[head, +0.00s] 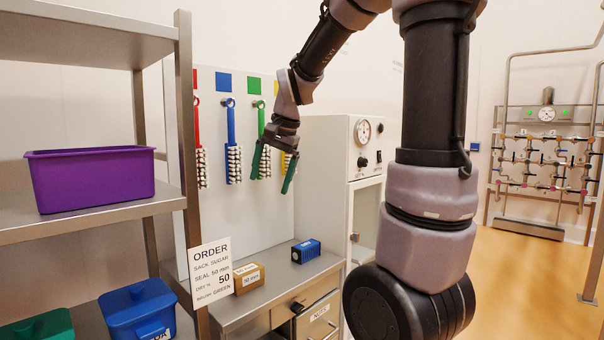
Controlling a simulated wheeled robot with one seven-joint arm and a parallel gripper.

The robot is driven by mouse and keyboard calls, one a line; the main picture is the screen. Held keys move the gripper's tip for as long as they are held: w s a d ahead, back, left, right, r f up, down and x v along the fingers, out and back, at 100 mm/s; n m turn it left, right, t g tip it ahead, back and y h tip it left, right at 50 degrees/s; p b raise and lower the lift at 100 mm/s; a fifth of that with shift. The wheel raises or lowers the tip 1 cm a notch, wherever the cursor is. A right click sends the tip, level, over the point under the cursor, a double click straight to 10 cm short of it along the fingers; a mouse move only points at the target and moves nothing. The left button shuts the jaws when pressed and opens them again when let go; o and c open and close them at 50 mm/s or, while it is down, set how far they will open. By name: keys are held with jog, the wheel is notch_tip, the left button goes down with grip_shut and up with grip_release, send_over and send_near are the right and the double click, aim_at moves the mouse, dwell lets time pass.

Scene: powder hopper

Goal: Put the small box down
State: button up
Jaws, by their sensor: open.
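A small brown box (249,281) with a white label reading "50 mm" sits on the grey counter (228,315), near the order sign. A second white label shows just behind its top edge; I cannot tell whether it belongs to the same box. A small blue box (307,251) sits on the counter further back and to the right. My gripper (271,184) has green fingers, spread apart and pointing down. Nothing is between them. It is in the air above the counter, in front of the hanging brushes, clear of both boxes.
An order sign (211,274) stands at the counter's left. A metal shelf (95,218) on the left holds a purple bin (95,178), with blue (138,305) and green bins below. Brushes (233,163) hang on a wall board. A white cabinet (325,185) stands right of the counter.

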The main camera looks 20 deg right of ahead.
jog(key=s+r+n+t, duration=0.1)
jog(key=s+r+n, duration=0.1)
jog(key=s, duration=0.6)
jog(key=s+d+r+n+t, duration=0.1)
jog(key=s+n+t, duration=0.1)
jog(key=s, duration=0.7)
jog(key=shift+s+d+r+n+t, duration=0.2)
jog(key=shift+s+r+n+t, duration=0.05)
jog(key=shift+r+n+t, duration=0.1)
